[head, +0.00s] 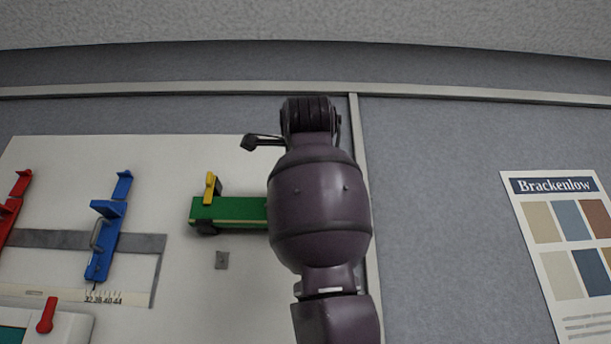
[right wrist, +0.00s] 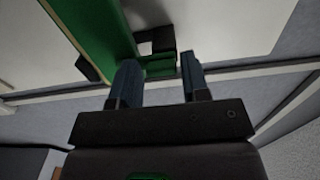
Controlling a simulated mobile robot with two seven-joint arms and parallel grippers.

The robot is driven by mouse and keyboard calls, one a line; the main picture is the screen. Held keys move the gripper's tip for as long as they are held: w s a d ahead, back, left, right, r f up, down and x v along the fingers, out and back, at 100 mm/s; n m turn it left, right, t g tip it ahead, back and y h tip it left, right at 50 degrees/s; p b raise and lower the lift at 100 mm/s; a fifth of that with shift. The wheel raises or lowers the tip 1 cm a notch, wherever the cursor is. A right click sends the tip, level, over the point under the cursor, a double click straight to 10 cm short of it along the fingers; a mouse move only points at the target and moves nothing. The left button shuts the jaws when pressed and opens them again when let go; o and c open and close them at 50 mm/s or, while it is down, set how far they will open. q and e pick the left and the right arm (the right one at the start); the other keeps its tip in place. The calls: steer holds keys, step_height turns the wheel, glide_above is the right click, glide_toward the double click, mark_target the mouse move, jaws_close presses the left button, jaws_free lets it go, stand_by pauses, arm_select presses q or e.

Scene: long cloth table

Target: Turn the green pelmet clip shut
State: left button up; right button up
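The green pelmet clip (head: 228,210) is a long green bar lying level on the white board, with a yellow piece (head: 210,187) upright near its left end. Its right part is hidden behind my dark right arm in the head view. In the right wrist view the green bar (right wrist: 97,35) runs in from the upper left, and a green end block (right wrist: 158,65) shows beyond the fingertips. My right gripper (right wrist: 159,62) is open, its two blue-grey fingers apart around the line of that block. I cannot tell whether they touch it. My left gripper is not in view.
A blue clip (head: 107,228) and a red clip (head: 12,207) stand tilted to the left on the white board (head: 190,290), by a grey strip (head: 50,239). A Brackenlow colour sheet (head: 565,245) hangs at right.

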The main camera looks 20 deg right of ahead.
steer(key=shift+o, duration=1.1)
steer(key=shift+s, duration=0.15)
steer(key=b+v, duration=0.2)
steer(key=v, duration=0.8)
steer(key=shift+s, duration=0.3)
